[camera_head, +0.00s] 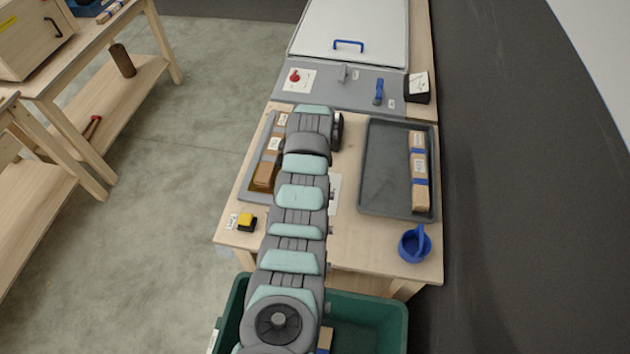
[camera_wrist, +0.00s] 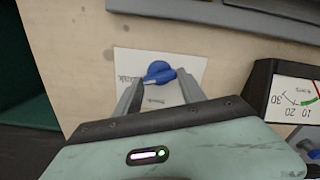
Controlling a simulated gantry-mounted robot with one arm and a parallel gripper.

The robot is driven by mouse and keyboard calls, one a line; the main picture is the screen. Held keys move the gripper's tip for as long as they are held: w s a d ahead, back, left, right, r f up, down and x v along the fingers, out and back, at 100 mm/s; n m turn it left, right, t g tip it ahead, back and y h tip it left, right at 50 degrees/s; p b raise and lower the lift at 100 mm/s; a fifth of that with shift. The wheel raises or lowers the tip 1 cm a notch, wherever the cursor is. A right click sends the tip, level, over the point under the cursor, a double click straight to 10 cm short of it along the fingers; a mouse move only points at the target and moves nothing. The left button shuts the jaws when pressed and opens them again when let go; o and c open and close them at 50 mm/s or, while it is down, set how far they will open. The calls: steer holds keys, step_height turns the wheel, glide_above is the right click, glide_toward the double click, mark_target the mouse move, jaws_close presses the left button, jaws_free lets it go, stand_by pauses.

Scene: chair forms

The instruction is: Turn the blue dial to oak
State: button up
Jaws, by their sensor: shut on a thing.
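The blue dial (camera_wrist: 160,72) sits on a white card (camera_wrist: 190,66) on the wooden surface in the wrist view. Its pointer has a pale stripe and points to the lower left of that picture. Printed words lie left of and below the dial, upside down and too small to read surely. My gripper (camera_wrist: 158,84) has its two fingers on either side of the dial and is shut on it. In the head view my arm hides the dial and my gripper; only an edge of a white card (camera_head: 335,192) shows beside the arm.
A gauge (camera_wrist: 295,100) stands right of the dial. A green bin (camera_head: 375,315) is below the bench.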

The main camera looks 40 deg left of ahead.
stand_by(0.4)
steer(key=o, duration=1.4)
steer(key=shift+c, duration=0.2)
steer(key=shift+r, duration=0.1)
step_height(320, 180, up, 11)
steer(key=p, duration=0.1)
steer(key=shift+f, duration=0.2)
